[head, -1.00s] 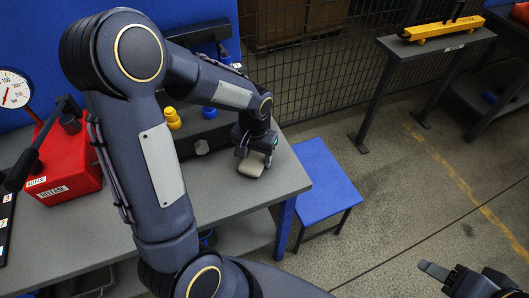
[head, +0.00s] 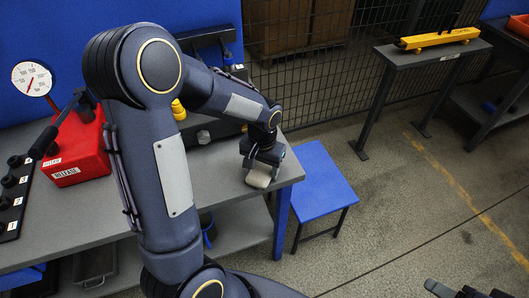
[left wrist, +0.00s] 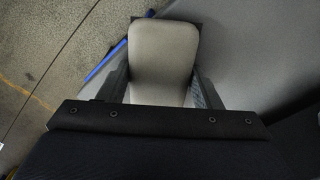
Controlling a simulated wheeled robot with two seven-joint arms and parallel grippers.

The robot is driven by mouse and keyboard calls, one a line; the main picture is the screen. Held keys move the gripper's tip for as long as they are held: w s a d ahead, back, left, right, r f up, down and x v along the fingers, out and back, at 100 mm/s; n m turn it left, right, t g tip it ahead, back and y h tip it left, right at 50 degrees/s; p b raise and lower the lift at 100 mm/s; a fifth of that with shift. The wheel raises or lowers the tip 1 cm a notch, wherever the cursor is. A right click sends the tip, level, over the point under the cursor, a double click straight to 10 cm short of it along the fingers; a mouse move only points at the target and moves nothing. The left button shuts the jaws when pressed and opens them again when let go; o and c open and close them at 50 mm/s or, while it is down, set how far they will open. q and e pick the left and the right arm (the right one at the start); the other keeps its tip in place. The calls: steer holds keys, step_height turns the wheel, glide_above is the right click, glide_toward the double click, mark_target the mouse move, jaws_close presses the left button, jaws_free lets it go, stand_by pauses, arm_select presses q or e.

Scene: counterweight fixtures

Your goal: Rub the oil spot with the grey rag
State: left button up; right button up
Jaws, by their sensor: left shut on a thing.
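My left gripper (head: 262,168) is shut on the grey rag (head: 257,179), a pale, rounded pad. It is at the right end of the grey workbench (head: 225,186), close to the front edge. The rag also fills the space between the fingers in the left wrist view (left wrist: 163,62). A dark patch (left wrist: 186,19) shows just past the rag's far end there; I cannot tell whether it is the oil spot. No oil spot shows clearly in the head view. My right gripper (head: 445,289) is cut off at the lower right, away from the bench.
A blue stool (head: 322,183) stands right of the bench. A red box (head: 75,156) marked RELEASE and a round gauge (head: 33,78) are at the left. A yellow bar (head: 440,39) lies on a far stand.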

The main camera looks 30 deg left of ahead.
arm_select(q)
step_height(320, 180, up, 3)
steer(key=shift+w+f+p, duration=0.1)
steer(key=shift+w+p, duration=0.05)
steer(key=shift+p, duration=0.15)
steer(key=shift+a+r+p, duration=0.2)
steer(key=shift+p, duration=0.1)
steer(key=shift+r+p, duration=1.9)
steer(key=shift+r, duration=0.6)
steer(key=shift+f, duration=0.1)
